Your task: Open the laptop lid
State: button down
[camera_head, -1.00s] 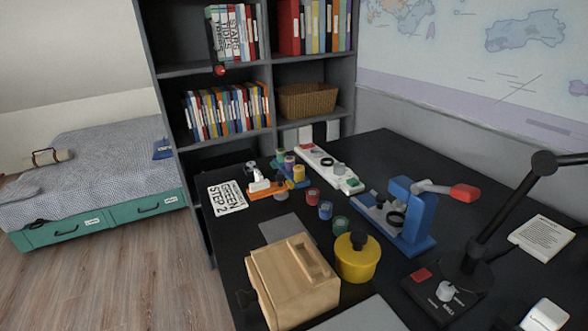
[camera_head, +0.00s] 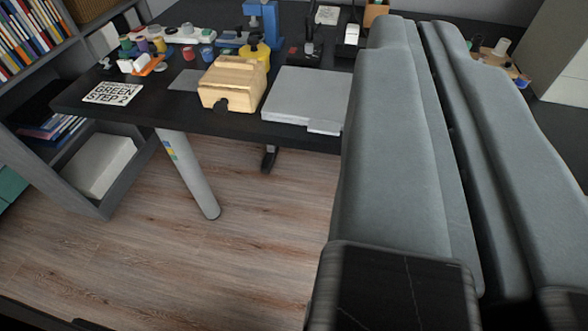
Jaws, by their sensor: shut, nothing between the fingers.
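The laptop (camera_head: 305,95) is a flat light grey slab, lying closed near the front edge of the black desk. A small pale tab shows at its front right corner. My gripper (camera_head: 416,24) fills the right side of the view as two long grey fingers with dark bases, pointing away over the desk. The fingers lie close together and hold nothing. They pass just right of the laptop in the picture and hide what lies behind them, perhaps including the laptop's right edge. I cannot tell whether they touch it.
A wooden box (camera_head: 233,80) stands left of the laptop, with a yellow pot (camera_head: 256,50) behind it. A blue tool (camera_head: 263,22) and a lamp base (camera_head: 309,48) stand further back. A bookshelf (camera_head: 60,60) is at the left. The wooden floor (camera_head: 250,250) before the desk is clear.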

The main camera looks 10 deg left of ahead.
aim_at(321, 97)
jog(key=k+j, duration=0.1)
jog(key=k, duration=0.35)
jog(key=k+j, duration=0.15)
jog(key=k, duration=0.25)
